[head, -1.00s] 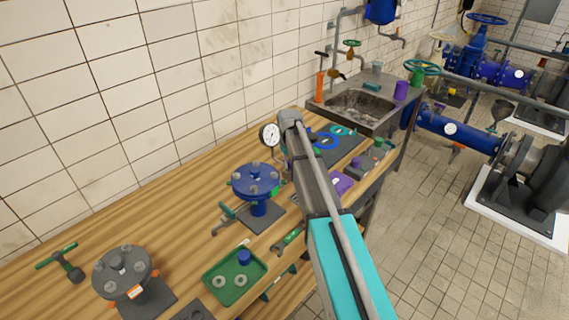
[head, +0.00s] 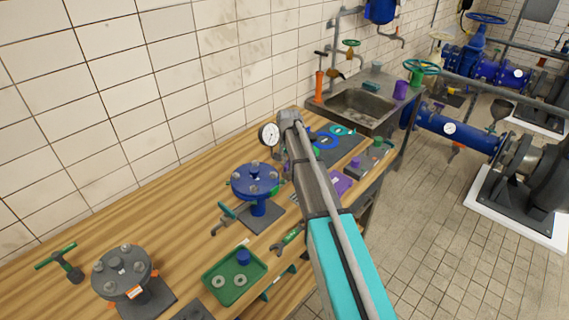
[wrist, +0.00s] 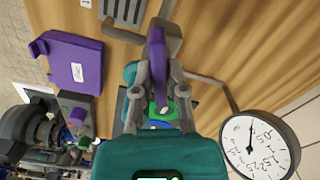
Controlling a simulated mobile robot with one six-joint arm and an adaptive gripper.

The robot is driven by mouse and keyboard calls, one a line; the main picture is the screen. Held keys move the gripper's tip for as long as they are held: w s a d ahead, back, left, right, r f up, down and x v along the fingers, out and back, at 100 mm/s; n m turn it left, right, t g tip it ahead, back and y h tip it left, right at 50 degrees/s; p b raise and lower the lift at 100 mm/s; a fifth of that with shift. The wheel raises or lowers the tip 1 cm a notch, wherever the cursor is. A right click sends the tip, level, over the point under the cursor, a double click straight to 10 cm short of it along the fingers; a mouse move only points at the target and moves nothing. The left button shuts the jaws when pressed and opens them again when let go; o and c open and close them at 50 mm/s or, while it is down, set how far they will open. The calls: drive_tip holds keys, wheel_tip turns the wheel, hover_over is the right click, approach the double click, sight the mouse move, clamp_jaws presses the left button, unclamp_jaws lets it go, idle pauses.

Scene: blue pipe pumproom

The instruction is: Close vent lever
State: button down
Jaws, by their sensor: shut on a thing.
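A purple lever (wrist: 157,58) stands on end in the middle of the wrist view, and I take it to be the vent lever. My gripper (wrist: 158,88) has its grey fingers on both sides of the lever and is shut on it. The lever's lower end sits by a green part with a white spot (wrist: 165,110). Grey pipework behind the lever is partly hidden by the fingers. In the head view my arm covers the lever and the gripper's fingers.
A white-faced gauge (head: 268,134) stands close by; it also shows in the wrist view (wrist: 260,146). A blue flanged valve (head: 255,182) and a green tray (head: 234,275) are on the wooden bench. A purple box (wrist: 76,58) lies nearby. A sink (head: 360,104) is beyond.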

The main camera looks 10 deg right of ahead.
drive_tip(key=shift+s+m, duration=0.2)
drive_tip(key=shift+m, duration=2.1)
drive_tip(key=c, duration=0.7)
unclamp_jaws()
drive_tip(key=shift+r, duration=0.1)
drive_tip(key=shift+c, duration=0.2)
drive_tip(key=shift+o, duration=0.3)
drive_tip(key=shift+w, duration=0.1)
